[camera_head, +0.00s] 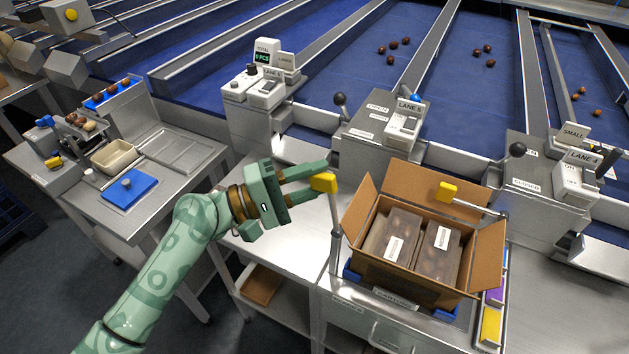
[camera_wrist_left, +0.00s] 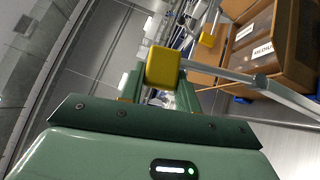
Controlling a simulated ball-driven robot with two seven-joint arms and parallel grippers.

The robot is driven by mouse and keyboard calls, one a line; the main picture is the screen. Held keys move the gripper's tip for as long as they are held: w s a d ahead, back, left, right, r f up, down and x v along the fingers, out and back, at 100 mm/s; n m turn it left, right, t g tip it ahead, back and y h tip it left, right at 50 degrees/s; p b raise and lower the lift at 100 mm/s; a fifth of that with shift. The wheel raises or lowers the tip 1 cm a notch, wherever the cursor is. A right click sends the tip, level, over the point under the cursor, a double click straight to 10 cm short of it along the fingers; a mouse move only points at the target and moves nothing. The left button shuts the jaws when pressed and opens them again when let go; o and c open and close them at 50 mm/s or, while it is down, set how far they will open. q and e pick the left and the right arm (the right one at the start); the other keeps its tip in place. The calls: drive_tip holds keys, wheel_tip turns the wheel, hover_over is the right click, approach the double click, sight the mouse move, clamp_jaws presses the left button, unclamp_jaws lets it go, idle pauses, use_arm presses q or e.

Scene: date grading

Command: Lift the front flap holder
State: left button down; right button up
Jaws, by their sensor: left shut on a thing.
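A flap holder with a yellow knob (camera_head: 324,183) on a thin metal rod stands at the left side of an open cardboard box (camera_head: 371,255). My left gripper (camera_head: 322,180) is shut on this yellow knob, which also shows between the fingers in the left wrist view (camera_wrist_left: 163,67). The box flaps stand spread outward. My right gripper is not in view.
Two clear-topped packs of dates (camera_head: 435,262) lie inside the box. A steel side table (camera_head: 190,182) with a blue mat (camera_head: 127,190) and a beige tray (camera_head: 114,157) stands at left. Lane 5's control unit (camera_head: 404,125) stands behind the box.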

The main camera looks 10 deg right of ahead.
use_arm(q)
drive_tip(key=c, duration=1)
unclamp_jaws()
drive_tip(key=shift+a+f, duration=0.1)
drive_tip(key=shift+a, duration=0.05)
drive_tip(key=shift+a+f, duration=0.1)
drive_tip(key=shift+a, duration=0.2)
drive_tip(key=b+v, duration=0.3)
drive_tip(key=v, duration=1.2)
drive_tip(key=shift+a, duration=0.25)
drive_tip(key=shift+s, duration=0.1)
